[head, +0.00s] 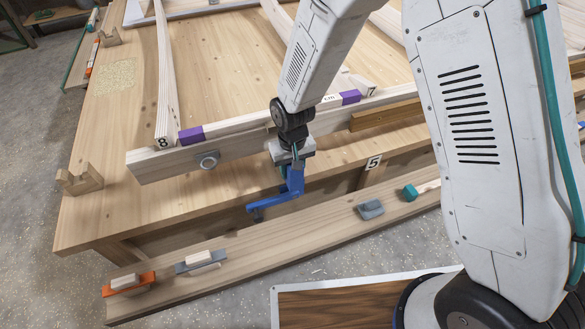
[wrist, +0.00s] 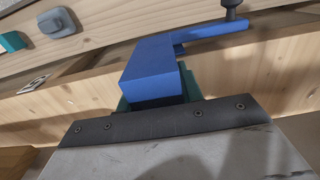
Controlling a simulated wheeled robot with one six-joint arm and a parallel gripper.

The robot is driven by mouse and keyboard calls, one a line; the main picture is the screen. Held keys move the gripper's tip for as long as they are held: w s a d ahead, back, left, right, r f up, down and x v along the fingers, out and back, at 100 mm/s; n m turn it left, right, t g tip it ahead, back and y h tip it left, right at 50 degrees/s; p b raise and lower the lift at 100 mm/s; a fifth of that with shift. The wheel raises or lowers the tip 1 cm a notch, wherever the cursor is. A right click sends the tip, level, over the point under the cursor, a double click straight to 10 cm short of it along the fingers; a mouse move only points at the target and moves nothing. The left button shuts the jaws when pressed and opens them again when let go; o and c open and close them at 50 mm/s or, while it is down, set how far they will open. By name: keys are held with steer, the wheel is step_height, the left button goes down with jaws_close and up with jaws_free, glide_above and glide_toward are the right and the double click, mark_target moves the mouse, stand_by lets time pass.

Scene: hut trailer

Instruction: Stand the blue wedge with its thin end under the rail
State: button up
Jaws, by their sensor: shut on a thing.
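My gripper (head: 293,163) is shut on a blue angled piece (head: 289,189), in front of the table edge and above the long plank. The piece has a thick block at the jaws and a thin arm that ends in a dark knob. It also shows in the wrist view (wrist: 155,72), block between the teal fingers and arm reaching right. Its shape is more like a clamp or bracket than a plain wedge, and no other clearly blue wedge shows. The pale rail (head: 170,166) lies along the table behind my gripper, partly hidden by my arm.
The plank (head: 320,222) carries an orange-based block (head: 128,284), a grey-based block (head: 201,262), a slate-grey piece (head: 370,209) and a teal piece (head: 411,192). The wooden table (head: 110,130) bears more beams. A notched wooden block (head: 80,180) stands at its left corner.

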steer(key=shift+f, duration=0.3)
stand_by(0.5)
steer(key=o, duration=1.2)
steer(key=shift+c, duration=0.2)
step_height(320, 180, up, 7)
steer(key=shift+r, duration=0.4)
